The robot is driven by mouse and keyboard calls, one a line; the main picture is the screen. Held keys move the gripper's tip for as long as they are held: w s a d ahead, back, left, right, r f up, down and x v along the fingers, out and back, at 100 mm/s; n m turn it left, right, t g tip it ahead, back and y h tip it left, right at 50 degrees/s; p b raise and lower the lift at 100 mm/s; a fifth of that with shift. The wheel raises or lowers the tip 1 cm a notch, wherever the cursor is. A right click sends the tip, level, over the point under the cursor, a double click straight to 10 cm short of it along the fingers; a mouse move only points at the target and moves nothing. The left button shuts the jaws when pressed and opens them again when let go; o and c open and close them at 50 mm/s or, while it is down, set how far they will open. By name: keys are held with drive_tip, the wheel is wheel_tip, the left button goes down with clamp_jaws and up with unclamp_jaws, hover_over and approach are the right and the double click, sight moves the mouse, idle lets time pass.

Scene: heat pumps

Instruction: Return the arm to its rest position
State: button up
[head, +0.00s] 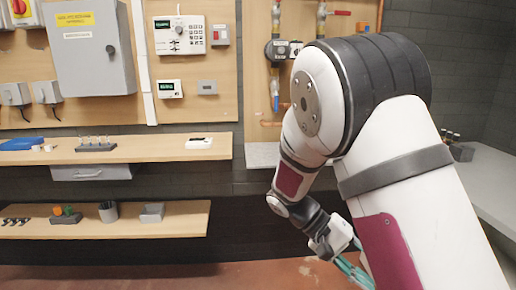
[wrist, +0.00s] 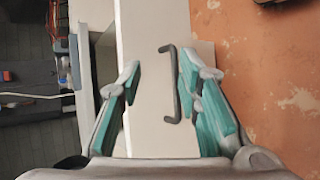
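My arm fills the right side of the head view, bent at the elbow with its forearm hanging down. My gripper (head: 354,272) is low in that view, partly hidden behind my own arm. In the wrist view my gripper (wrist: 158,66) has its two teal fingers spread wide apart with nothing held between them. Beyond the fingers is a white panel (wrist: 150,35) with a dark bar handle (wrist: 168,85), seen in the gap close to the right finger. I cannot tell how far the handle is from the fingers.
A wooden shelf (head: 140,150) with a drawer (head: 92,173) below it and a lower shelf (head: 150,220) stand along the wall at left. A grey-white counter (head: 488,185) is at right. The reddish floor (wrist: 265,75) beside the white panel is bare.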

drive_tip(key=s+r+n+t+y, duration=0.1)
drive_tip(key=s+r+t+y, duration=0.1)
drive_tip(key=s+r+y, duration=0.75)
drive_tip(key=s+a+r+n+t, duration=0.1)
drive_tip(key=s+a+t, duration=0.15)
drive_tip(key=s, duration=0.45)
drive_tip(key=s+a+r+n+t, duration=0.1)
drive_tip(key=s+a+r+t, duration=0.15)
drive_tip(key=s, duration=0.55)
wheel_tip(320, 180, up, 17)
drive_tip(key=t+p, duration=0.3)
drive_tip(key=p, duration=1.3)
drive_tip(key=shift+w+d+y+p, duration=0.15)
drive_tip(key=shift+d+y+p, duration=0.05)
drive_tip(key=shift+y+p, duration=0.2)
drive_tip(key=shift+d, duration=0.15)
